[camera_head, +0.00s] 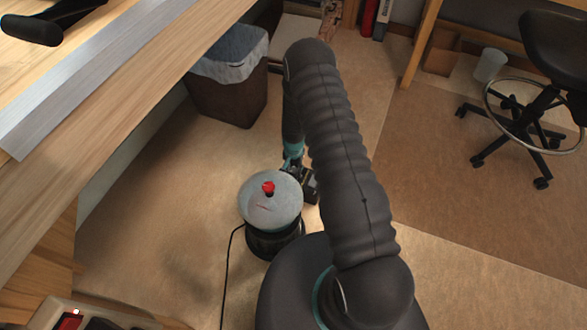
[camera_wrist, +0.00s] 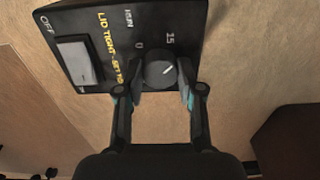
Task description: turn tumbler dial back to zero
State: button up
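The tumbler (camera_head: 270,205) stands on the floor, a grey round drum with a red knob on top and a black base. The wrist view shows its black control panel (camera_wrist: 112,22) with yellow lettering and a pale OFF switch (camera_wrist: 78,62). The round black dial (camera_wrist: 160,68) sits near the numbers 0 and 15. Its white mark points up and right, away from the 0. My gripper (camera_wrist: 160,80) has one finger on each side of the dial. The fingers are apart, with a small gap at the left; contact on the right is unclear. In the head view my gripper (camera_head: 304,184) is beside the tumbler, partly hidden.
A black cord (camera_head: 228,270) runs along the floor from the tumbler. A wooden bench (camera_head: 110,100) is at left, with a lined brown bin (camera_head: 228,95) beyond. A black stool (camera_head: 535,110) stands at right. Floor is clear between the stool and my arm.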

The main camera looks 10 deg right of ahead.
jog(key=c, duration=0.3)
jog(key=shift+c, duration=0.2)
jog(key=n+b, duration=0.2)
jog(key=shift+f+n+b, duration=0.2)
jog(key=shift+n+b, duration=0.15)
jog(key=shift+n, duration=0.05)
jog(key=n+b, duration=0.3)
jog(key=n, duration=0.1)
jog(key=n+b, duration=0.2)
jog(key=n, duration=0.4)
jog(key=shift+b, duration=0.3)
jog(key=shift+r+n+b, duration=0.15)
jog(key=shift+n+b, duration=0.65)
jog(key=shift+n, duration=1.4)
